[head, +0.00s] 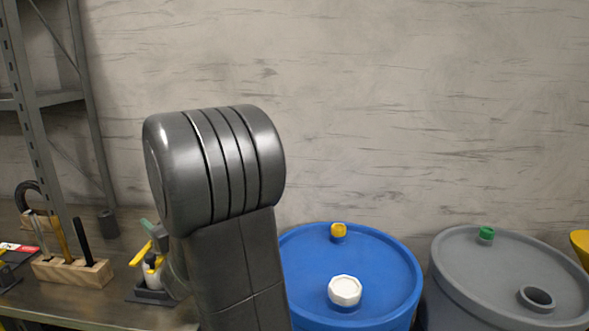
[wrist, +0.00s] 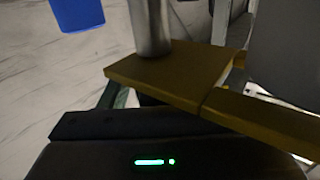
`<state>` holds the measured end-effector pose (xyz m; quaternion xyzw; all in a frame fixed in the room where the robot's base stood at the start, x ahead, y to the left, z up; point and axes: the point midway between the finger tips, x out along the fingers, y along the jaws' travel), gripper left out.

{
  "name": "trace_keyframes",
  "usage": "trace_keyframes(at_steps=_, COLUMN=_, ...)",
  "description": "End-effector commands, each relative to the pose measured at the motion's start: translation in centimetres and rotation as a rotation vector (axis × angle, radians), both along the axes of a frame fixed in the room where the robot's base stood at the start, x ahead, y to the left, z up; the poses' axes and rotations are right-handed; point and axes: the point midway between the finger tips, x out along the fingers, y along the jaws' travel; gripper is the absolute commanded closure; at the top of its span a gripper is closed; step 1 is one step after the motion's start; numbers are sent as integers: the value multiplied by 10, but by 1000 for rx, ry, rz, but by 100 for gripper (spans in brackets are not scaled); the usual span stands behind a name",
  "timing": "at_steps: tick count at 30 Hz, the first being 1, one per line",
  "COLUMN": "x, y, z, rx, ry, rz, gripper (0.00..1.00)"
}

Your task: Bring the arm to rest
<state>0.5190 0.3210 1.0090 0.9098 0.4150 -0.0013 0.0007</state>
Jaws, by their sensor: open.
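My arm (head: 215,170) stands raised in the middle of the head view, with a thick dark grey rounded joint on top of an upright link. My gripper does not show in the head view. In the wrist view, a dark housing with a green light (wrist: 155,162) fills the bottom edge and appears to be part of my gripper. The fingertips cannot be made out clearly, and nothing is seen held. Beyond it are an ochre board (wrist: 165,80) and a silver cylinder (wrist: 150,25); I cannot tell what they belong to.
A blue drum (head: 390,270) with yellow and white caps and a grey drum (head: 480,265) stand at the right. At the left, a workbench (head: 75,305) holds a wooden tool block (head: 70,272) below a metal rack (head: 30,110). Open air lies above the drums before the wall (head: 420,100).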

Motion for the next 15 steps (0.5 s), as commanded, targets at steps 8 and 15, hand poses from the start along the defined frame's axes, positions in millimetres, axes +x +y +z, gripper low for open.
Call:
trace_keyframes(at_steps=8, x=-1, y=0, z=5, rx=-1, ry=2, rz=110, gripper=42)
trace_keyframes(at_steps=15, x=-2, y=1, z=5, rx=0, ry=2, rz=221, gripper=42)
